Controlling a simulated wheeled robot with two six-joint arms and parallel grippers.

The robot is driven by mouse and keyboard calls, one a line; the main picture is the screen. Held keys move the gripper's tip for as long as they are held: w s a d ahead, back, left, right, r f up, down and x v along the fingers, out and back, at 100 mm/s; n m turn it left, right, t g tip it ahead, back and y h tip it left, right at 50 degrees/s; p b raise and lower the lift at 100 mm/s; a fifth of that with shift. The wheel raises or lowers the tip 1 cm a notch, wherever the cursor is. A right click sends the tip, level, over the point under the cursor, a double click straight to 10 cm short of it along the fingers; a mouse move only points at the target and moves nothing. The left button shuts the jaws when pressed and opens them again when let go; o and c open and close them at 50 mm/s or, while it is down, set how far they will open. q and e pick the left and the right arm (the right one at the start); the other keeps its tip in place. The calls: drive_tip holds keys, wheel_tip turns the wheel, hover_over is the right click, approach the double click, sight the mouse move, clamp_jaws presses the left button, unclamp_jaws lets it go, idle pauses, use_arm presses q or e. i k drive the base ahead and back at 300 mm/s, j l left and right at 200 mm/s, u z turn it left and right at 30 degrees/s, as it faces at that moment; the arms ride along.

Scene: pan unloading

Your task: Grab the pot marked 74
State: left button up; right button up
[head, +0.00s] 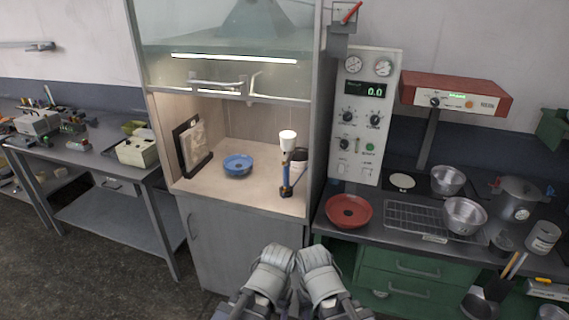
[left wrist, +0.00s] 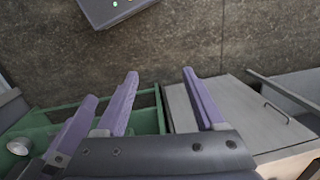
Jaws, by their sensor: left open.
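Several metal pots stand on the dark counter at the right of the head view. A lidded pot (head: 519,200) stands at the back right with a small pale mark on its side. A smaller grey pot or canister (head: 541,238) has a pale label. Open metal pots stand at the back (head: 447,180) and at the front (head: 464,215). I cannot read a 74 on any of them. My left gripper (left wrist: 160,74) is open and empty in the left wrist view, far from the pots. A third purple finger beside it may be my right gripper's.
A red pan (head: 348,211) and a wire rack (head: 415,217) share the counter, above green drawers (head: 405,268). A blue pan (head: 238,165) and a burner stand (head: 287,175) sit in the fume hood. Handled tools (head: 512,268) stand at the counter's front right.

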sight(298, 160)
drive_tip(key=j+z, duration=0.1)
drive_tip(key=z, duration=0.35)
drive_tip(key=i+j+z, duration=0.1)
drive_tip(key=z, duration=0.3)
drive_tip(key=j+z, duration=0.2)
drive_tip(key=z, duration=0.25)
drive_tip(key=j+z, duration=0.2)
drive_tip(key=j, duration=0.25)
drive_tip(key=j+z, duration=0.2)
drive_tip(key=j, duration=0.3)
drive_tip(key=k+j+z, duration=0.2)
drive_tip(key=j, duration=0.25)
drive_tip(key=j+z, duration=0.25)
drive_tip(key=j, duration=0.2)
drive_tip(key=k+j, duration=0.1)
drive_tip(key=j, duration=0.25)
drive_tip(key=k+j, duration=0.1)
drive_tip(key=j, duration=0.2)
drive_tip(key=k+j, duration=0.15)
drive_tip(key=j, duration=0.2)
